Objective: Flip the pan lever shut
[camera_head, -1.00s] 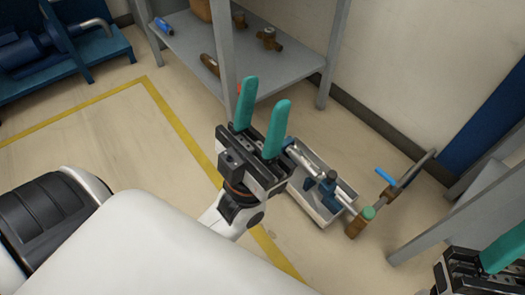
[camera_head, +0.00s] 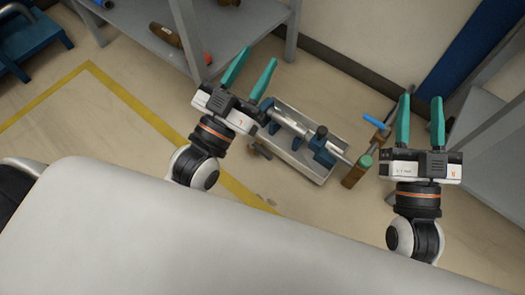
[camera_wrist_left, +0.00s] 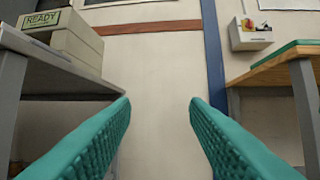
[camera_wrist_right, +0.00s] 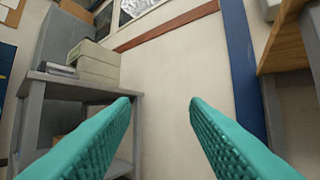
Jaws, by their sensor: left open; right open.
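A shallow grey pan (camera_head: 326,173) lies on the floor in the middle of the head view. A silver pipe (camera_head: 290,123) with dark blue supports (camera_head: 320,148) lies over it. Beyond its right end is a brass fitting with a green top (camera_head: 363,163), and a valve with a blue lever handle (camera_head: 374,121). I cannot tell for certain which part is the pan lever. My left gripper (camera_head: 258,56) is open and empty, left of the pan in the picture. My right gripper (camera_head: 420,98) is open and empty, right of the blue handle.
A grey shelf (camera_head: 222,30) with brass parts stands at the upper left. Another grey table (camera_head: 490,140) is at the right, behind my right gripper. A small brass part (camera_head: 262,150) lies beside the pan. Yellow tape (camera_head: 125,97) marks the otherwise clear floor at left.

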